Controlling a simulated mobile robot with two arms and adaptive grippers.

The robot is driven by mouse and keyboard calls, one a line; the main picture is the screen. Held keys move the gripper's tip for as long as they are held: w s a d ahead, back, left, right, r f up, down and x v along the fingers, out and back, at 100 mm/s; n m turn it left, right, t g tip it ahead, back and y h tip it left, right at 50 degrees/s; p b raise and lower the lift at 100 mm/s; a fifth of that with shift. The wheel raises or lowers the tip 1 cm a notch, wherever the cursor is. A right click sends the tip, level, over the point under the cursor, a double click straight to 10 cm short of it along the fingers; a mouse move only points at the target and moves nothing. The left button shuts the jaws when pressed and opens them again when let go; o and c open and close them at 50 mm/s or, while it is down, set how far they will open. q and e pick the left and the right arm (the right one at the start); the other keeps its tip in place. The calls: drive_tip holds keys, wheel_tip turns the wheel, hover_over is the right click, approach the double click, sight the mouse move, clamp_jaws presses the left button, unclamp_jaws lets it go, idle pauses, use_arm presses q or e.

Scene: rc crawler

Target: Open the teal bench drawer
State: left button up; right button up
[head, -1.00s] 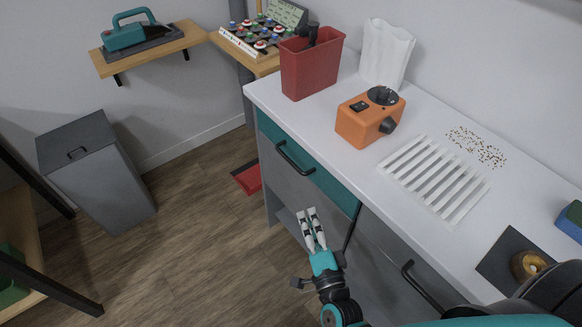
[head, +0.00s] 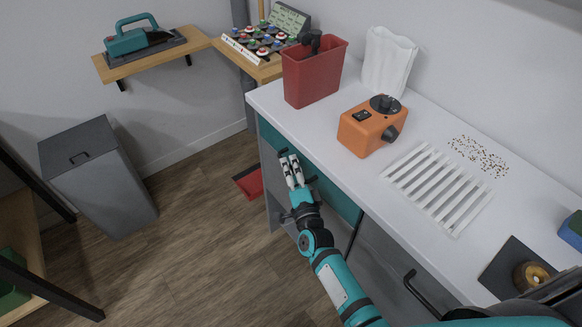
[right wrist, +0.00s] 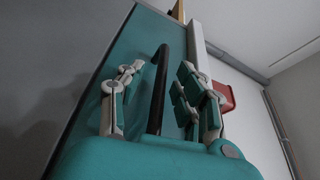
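The teal bench drawer (head: 343,203) is shut, its front flush under the white worktop. Its black bar handle (head: 283,152) is mostly hidden by my right gripper (head: 291,160) in the head view. The right wrist view shows the black handle (right wrist: 158,92) running between the fingers of my open right gripper (right wrist: 160,75), with the teal drawer front (right wrist: 135,48) behind. Gaps show on both sides of the handle, so the fingers are not closed on it. My left gripper is not in view.
The worktop (head: 330,145) carries a red bin (head: 312,75), an orange device (head: 370,127) and a white slatted rack (head: 436,187). A grey cabinet door with a black handle (head: 420,293) is to the right.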

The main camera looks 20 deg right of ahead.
drive_tip(key=shift+w, duration=0.25)
clamp_jaws()
idle(0.3)
